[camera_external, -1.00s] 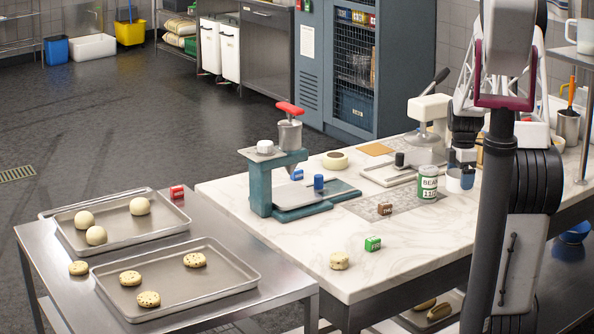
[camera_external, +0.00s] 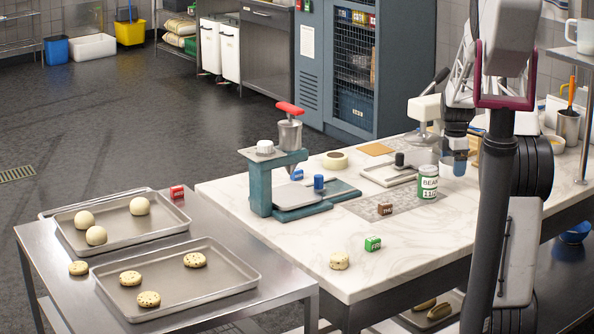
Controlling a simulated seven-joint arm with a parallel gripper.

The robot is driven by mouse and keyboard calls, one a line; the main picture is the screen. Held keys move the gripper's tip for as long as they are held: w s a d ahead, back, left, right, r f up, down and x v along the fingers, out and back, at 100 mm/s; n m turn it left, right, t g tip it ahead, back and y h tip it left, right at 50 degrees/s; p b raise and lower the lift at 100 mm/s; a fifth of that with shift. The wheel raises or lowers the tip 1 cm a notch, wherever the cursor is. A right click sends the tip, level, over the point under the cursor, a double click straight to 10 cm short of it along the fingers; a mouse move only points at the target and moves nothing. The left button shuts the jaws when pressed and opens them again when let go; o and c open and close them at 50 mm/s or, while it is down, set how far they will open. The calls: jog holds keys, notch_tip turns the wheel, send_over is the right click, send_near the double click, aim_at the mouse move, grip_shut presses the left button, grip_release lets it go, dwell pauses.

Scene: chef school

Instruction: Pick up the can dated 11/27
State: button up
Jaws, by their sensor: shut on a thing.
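A can with a white and green label (camera_external: 428,182) stands upright on the marble counter. Its label reads "BEA" and a date starting "11/"; the rest of the date is too small or turned away to read. My gripper (camera_external: 460,152) is just right of this can and a little higher in the picture, partly behind my own arm. It is shut on a small bluish thing (camera_external: 460,168), which I cannot identify for sure. No date shows on it.
A teal press (camera_external: 275,185) with a red handle stands on the counter (camera_external: 300,245). A white-topped machine (camera_external: 426,109) stands behind the can.

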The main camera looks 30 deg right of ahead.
aim_at(452, 161)
jog(key=shift+w+d+f, duration=0.1)
jog(key=shift+w+d, duration=0.35)
jog(key=shift+w, duration=0.2)
jog(key=shift+w+d, duration=0.45)
jog(key=shift+w, duration=0.15)
jog(key=shift+f, duration=0.1)
jog(key=shift+f, duration=1.65)
jog(key=shift+f, duration=0.15)
jog(key=o, duration=0.8)
notch_tip(452, 161, up, 12)
